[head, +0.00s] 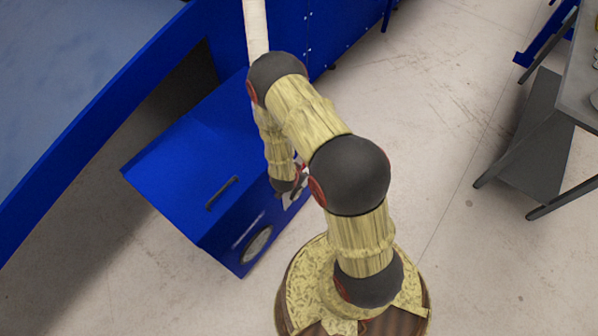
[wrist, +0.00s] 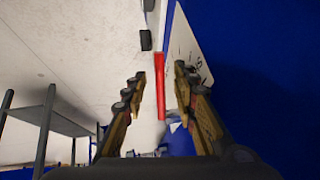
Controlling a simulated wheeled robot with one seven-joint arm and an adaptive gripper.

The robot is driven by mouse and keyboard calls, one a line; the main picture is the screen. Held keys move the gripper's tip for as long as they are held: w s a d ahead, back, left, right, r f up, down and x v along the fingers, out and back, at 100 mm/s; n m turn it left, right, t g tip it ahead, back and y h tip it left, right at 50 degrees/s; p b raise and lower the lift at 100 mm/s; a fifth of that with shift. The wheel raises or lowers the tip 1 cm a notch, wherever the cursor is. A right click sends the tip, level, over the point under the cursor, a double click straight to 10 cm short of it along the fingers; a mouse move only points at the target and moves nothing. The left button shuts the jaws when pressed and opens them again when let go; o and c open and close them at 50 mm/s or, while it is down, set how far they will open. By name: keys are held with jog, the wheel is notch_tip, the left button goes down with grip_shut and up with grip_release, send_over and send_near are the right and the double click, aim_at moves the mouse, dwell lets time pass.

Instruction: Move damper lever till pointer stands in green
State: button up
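The damper is probably on the blue cabinet (head: 185,165), which has a dark slot or handle on top. In the wrist view, a red bar (wrist: 160,85), likely the lever, shows between the fingers of my gripper (wrist: 161,72). The fingers are open and I see a gap on both sides of the bar. A white plate (wrist: 188,45) with small dark marks lies on the blue face beside the fingers. In the head view my gripper (head: 298,184) is at the cabinet's right front, mostly behind my arm. I cannot make out the pointer or a green zone.
A round dial-like part (head: 257,245) and a light slit are on the cabinet's front. A large blue structure (head: 90,110) stands behind and left. A grey metal table (head: 555,130) stands at right. The concrete floor between is clear.

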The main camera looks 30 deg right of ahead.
jog(key=shift+r, duration=0.1)
jog(key=v, duration=1.2)
